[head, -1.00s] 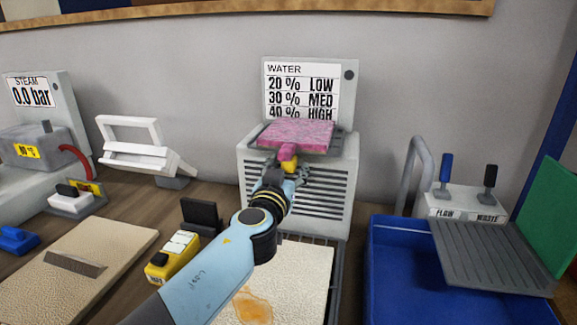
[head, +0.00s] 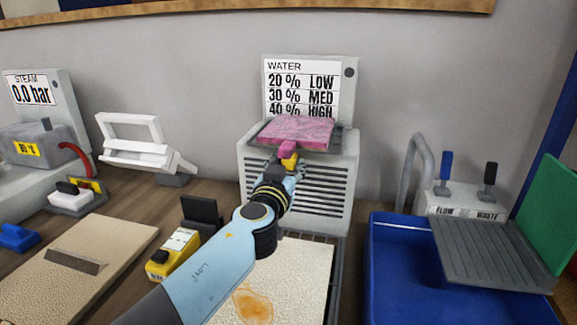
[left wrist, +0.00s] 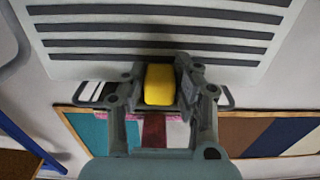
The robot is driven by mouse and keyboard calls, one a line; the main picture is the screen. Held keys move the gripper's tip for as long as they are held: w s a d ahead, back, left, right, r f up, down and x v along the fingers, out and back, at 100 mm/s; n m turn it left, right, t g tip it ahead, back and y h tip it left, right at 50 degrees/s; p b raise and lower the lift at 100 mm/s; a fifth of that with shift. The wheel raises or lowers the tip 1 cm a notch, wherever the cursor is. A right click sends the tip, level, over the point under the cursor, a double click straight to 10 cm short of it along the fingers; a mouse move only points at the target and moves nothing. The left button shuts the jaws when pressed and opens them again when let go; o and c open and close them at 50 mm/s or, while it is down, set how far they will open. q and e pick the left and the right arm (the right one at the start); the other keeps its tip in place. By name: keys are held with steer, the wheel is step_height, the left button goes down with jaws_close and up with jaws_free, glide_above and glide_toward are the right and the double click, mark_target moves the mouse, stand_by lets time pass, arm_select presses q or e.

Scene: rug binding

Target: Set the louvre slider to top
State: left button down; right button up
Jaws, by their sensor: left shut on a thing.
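The grey louvred unit (head: 318,190) stands against the wall, with dark horizontal slats on its front. A yellow knob (head: 290,160), seemingly the louvre slider, is high on that front, just under a pink slab with a short pink handle. My left gripper (head: 283,168) is at the knob. In the left wrist view the yellow knob (left wrist: 160,84) sits between the two fingers of my left gripper (left wrist: 160,88), which is shut on it, with the slats (left wrist: 160,30) beyond. The fingers partly hide the knob in the head view. My right gripper is out of view.
The pink slab (head: 298,129) lies on top of the unit, before the WATER sign (head: 300,66). A blue tub (head: 400,270) with a grey ribbed board (head: 485,255) is at the right. A yellow device (head: 172,256) stands left of my arm.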

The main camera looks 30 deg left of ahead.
mark_target(310, 162)
arm_select(q)
steer(key=d+b, duration=0.1)
steer(key=d, duration=0.1)
steer(key=w+d+b, duration=0.1)
steer(key=d, duration=0.1)
steer(key=shift+d+f, duration=0.1)
steer(key=shift+d, duration=0.05)
